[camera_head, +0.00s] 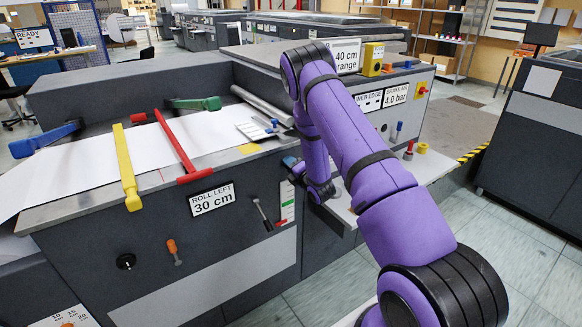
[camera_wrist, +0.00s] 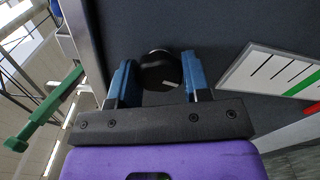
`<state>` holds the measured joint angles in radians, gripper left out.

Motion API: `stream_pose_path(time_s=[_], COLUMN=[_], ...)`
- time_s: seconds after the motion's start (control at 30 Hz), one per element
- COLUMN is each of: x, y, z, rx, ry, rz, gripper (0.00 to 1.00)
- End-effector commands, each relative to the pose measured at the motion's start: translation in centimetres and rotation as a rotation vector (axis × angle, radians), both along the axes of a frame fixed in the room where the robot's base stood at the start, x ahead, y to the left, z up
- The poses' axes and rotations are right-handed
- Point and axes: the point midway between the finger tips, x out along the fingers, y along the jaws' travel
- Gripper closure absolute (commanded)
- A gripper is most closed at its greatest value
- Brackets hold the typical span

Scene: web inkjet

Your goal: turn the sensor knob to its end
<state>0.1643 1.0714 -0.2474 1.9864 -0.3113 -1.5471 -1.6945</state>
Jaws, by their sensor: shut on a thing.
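The sensor knob (camera_wrist: 158,71) is a round black knob with a white mark, on a dark grey machine panel in the wrist view. My gripper (camera_wrist: 160,66) has its two blue fingers on either side of the knob, shut on it. In the head view my gripper (camera_head: 291,163) is at the machine's front panel by the right corner, partly behind my purple arm. The knob is hidden there. The white mark on the knob points down and to the right in the wrist view.
A white scale plate with a green bar (camera_wrist: 280,78) lies right of the knob in the wrist view. A green lever (camera_wrist: 48,112) is at left. In the head view, red (camera_head: 183,148) and yellow (camera_head: 127,170) bars cross the paper web, and another black knob (camera_head: 126,261) is lower left.

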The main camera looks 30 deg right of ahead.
Motion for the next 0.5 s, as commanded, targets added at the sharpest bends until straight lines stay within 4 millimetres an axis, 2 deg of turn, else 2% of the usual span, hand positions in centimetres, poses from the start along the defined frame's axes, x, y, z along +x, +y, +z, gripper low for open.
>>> stream_pose_path(time_s=[0.5], x=[-0.08], y=[-0.06], z=[-0.01], rx=[0.488], ry=[0.019], rz=[-0.002], gripper=[0.8])
